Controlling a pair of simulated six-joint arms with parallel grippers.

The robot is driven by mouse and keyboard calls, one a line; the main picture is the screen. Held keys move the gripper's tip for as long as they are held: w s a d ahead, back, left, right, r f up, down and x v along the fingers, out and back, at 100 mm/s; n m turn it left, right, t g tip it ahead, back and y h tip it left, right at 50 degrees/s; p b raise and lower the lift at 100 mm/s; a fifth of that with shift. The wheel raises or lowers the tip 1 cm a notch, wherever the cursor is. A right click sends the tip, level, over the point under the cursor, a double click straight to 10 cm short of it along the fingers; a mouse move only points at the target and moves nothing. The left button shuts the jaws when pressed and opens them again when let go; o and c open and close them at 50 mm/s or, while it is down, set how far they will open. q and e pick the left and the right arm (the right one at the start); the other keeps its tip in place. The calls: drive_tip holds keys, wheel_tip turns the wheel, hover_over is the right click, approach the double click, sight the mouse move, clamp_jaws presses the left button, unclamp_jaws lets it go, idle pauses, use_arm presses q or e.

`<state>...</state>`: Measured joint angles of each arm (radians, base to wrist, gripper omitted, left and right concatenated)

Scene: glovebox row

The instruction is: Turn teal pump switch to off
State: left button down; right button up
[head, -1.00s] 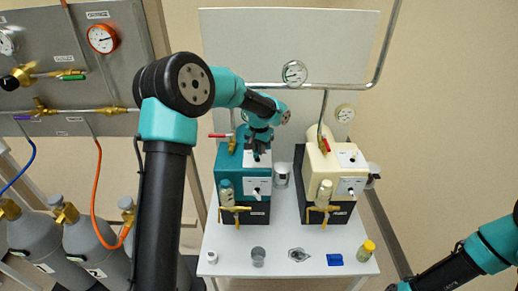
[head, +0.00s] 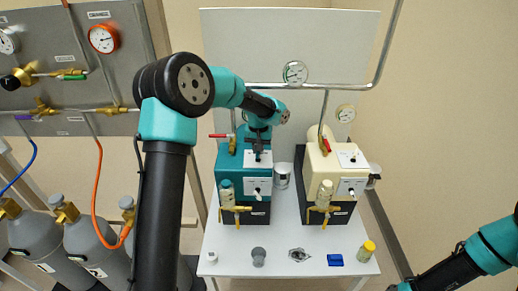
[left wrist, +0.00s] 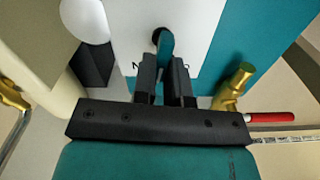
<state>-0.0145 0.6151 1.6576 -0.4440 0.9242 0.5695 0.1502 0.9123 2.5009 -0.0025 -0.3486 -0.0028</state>
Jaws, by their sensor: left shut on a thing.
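The teal pump (head: 229,180) stands on the left of the white table, with a white switch plate (left wrist: 200,25) on its top. A teal switch lever (left wrist: 166,46) rises from a dark round hole in that plate. My left gripper (head: 257,151) reaches down over the plate from behind. In the left wrist view its two dark fingers (left wrist: 166,68) are shut on the lever, one on each side. The lettering beside the lever is mostly hidden by the fingers. My right arm shows at the lower right of the head view, but its gripper is out of view.
A cream pump (head: 313,165) stands right of the teal one, with a gap between. A red-handled valve (head: 222,135) is close behind the teal pump. Small jars and a blue item (head: 335,259) line the front of the table (head: 283,225).

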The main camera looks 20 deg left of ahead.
use_arm(q)
drive_tip(key=shift+a+n, duration=0.1)
drive_tip(key=shift+n, duration=0.7)
drive_tip(key=c, duration=1.2)
unclamp_jaws()
drive_tip(key=shift+o, duration=0.2)
drive_tip(key=shift+r, duration=0.15)
wheel_tip(320, 180, up, 17)
